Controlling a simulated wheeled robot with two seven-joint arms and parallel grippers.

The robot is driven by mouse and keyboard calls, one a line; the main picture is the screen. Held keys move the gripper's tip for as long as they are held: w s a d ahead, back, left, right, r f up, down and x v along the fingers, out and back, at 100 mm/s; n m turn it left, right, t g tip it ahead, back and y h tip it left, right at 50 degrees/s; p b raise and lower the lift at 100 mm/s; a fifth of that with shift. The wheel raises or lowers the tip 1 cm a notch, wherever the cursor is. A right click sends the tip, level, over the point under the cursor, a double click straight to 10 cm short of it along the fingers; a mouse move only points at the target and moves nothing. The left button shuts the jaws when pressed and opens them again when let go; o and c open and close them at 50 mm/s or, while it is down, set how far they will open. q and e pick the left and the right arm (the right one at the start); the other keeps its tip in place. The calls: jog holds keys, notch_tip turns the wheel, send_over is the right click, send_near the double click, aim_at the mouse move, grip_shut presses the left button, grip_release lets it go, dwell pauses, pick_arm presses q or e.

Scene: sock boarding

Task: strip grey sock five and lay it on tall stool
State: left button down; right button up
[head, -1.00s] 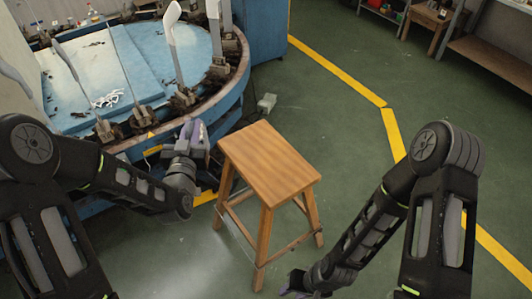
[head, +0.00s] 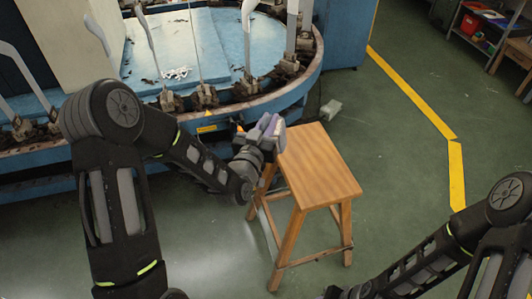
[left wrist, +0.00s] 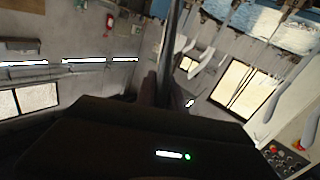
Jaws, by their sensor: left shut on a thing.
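The tall stool (head: 322,172), with a square wooden seat, stands on the floor right of centre in the head view. My left gripper (head: 267,132) is at the seat's back left corner, between the stool and the blue machine's rim. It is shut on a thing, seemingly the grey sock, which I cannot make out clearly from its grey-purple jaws. In the left wrist view a dark upright strip (left wrist: 172,55) stands ahead of the wrist; I cannot tell what it is. My right gripper (head: 348,292) is mostly cut off at the bottom edge.
The round blue machine (head: 300,85) carries several upright pale sock boards (head: 246,38) on clamps along its rim. White scraps (head: 177,73) lie on its top. A small pale block (head: 331,108) lies on the floor behind the stool. Green floor right of the stool is clear.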

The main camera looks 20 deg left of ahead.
pick_arm(q)
jog(key=w+a+f+n+h+b, duration=0.1)
jog(key=w+f+n+h+b, duration=0.1)
jog(key=w+f+n+b, duration=0.2)
jog(key=w+a+f+n+h+b, duration=0.2)
jog(key=w+f+n+b, duration=0.2)
jog(key=f+n+b, duration=0.5)
notch_tip(320, 180, down, 8)
jog(key=b, duration=1)
jog(key=shift+w+a+n+g+b, duration=0.2)
jog(key=shift+a+n+g+b, duration=0.1)
jog(key=shift+n, duration=0.1)
jog(key=shift+f, duration=0.1)
notch_tip(320, 180, down, 5)
jog(key=b, duration=0.3)
jog(key=c, duration=1)
grip_release()
